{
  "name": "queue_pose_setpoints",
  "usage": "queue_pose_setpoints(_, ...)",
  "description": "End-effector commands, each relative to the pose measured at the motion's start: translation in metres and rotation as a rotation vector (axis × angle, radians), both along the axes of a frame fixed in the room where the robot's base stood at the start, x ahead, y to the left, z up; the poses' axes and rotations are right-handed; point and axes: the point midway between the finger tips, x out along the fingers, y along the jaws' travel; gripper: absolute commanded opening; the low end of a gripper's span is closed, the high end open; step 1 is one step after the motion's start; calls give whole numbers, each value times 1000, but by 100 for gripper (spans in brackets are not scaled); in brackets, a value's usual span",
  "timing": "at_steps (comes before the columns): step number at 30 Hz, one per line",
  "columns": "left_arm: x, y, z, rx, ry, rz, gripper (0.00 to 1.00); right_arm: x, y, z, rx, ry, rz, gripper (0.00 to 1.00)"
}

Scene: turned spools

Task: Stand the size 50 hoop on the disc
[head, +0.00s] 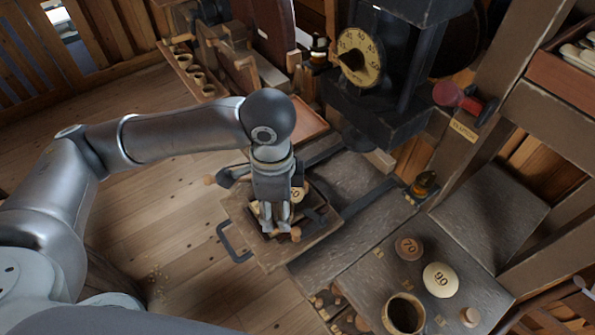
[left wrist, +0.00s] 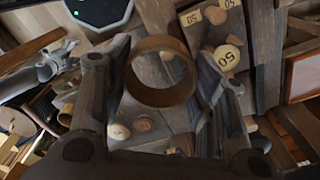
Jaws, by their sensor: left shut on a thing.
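My left gripper (head: 277,226) points down over a dark tray on a wooden board. In the left wrist view the left gripper (left wrist: 161,75) is shut on a plain brown hoop (left wrist: 160,97), with one finger on either side of it. In the head view the gripper hides the hoop. A pale round disc marked 50 (left wrist: 228,57) shows to the right of the hoop in the left wrist view, apart from it. In the head view a pale disc (head: 297,195) shows partly behind the gripper, its number partly covered. My right gripper is not in view.
A brown disc marked 70 (head: 408,248), a pale disc marked 90 (head: 440,280) and an open brown hoop (head: 403,315) stand on the dark bench at lower right. A dial machine (head: 358,55) stands behind. A looped handle (head: 232,243) sticks out left of the board.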

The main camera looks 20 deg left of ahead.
Motion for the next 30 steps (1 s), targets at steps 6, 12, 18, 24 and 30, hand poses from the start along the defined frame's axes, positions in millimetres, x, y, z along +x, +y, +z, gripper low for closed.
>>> queue_pose_setpoints(6, 25, 2, -10, 1, 1, -19, 44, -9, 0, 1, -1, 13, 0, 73)
queue_pose_setpoints(12, 67, 5, -28, 1, 0, -17, 44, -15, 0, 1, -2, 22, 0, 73)
queue_pose_setpoints(18, 102, 8, -54, 1, 2, -18, 44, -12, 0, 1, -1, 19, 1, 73)
queue_pose_setpoints(24, 125, 10, -88, 0, -2, -21, 44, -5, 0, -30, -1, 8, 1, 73)
queue_pose_setpoints(30, 133, 10, -94, 0, -1, -21, 44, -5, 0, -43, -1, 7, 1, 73)
